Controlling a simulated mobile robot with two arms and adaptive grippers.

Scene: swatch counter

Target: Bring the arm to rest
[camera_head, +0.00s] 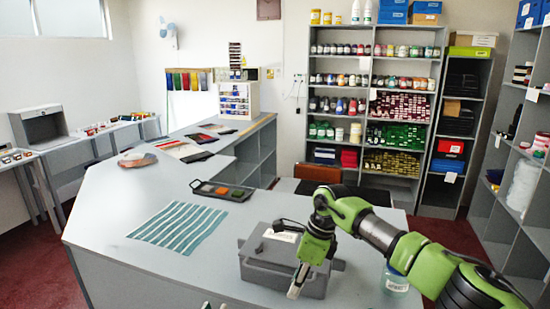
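My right arm, green and dark grey, comes in from the right over the counter (125,190). Its gripper (298,281) points down and to the left, in front of a grey lidded case (262,262). The gripper hides part of the case. The fingers are seen nearly edge-on, so whether they are apart or together does not show. Nothing is clearly seen between them. I cannot tell if the gripper touches the case. My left gripper is not seen; only small green and dark bits show at the bottom edge.
A clear jar (395,279) stands right of the case, close under my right arm. A striped teal cloth (178,226) lies flat to the left. A dark tray (222,191) with coloured pads lies behind. Shelves (368,110) stand at the back.

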